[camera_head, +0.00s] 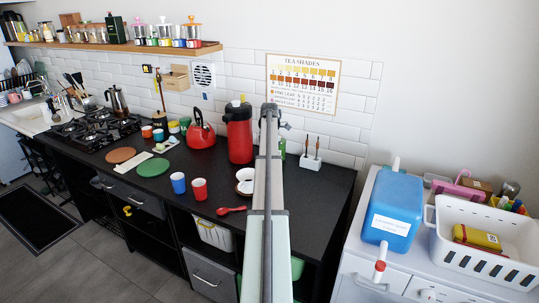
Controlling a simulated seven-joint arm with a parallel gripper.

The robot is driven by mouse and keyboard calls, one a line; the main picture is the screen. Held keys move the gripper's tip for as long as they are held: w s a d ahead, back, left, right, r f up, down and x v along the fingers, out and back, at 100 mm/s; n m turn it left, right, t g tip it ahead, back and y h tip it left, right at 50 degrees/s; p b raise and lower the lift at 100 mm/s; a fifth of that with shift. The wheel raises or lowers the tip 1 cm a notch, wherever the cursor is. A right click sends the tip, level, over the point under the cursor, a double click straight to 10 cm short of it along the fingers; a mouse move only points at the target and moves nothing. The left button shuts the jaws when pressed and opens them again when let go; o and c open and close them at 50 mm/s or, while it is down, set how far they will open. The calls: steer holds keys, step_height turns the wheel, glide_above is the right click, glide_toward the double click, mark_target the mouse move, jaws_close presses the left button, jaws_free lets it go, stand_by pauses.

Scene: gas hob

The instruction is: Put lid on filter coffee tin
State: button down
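I cannot pick out the filter coffee tin or its lid for certain. Several jars with coloured tops and bands (166,32) stand on the wall shelf. My arm rises from the bottom middle and covers part of the counter. No gripper fingers can be made out, so its state and what it may hold do not show.
A red kettle (200,132), red flask (239,134), blue cup (178,183), red cup (199,189) and red spoon (231,210) are on the counter (320,200). A gas hob (95,128) is left. A blue canister (393,210) and white basket (478,237) stand right.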

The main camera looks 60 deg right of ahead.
steer(key=shift+f, duration=0.5)
stand_by(0.7)
steer(key=c, duration=0.9)
jaws_free()
step_height(320, 180, up, 14)
steer(key=shift+f, duration=0.1)
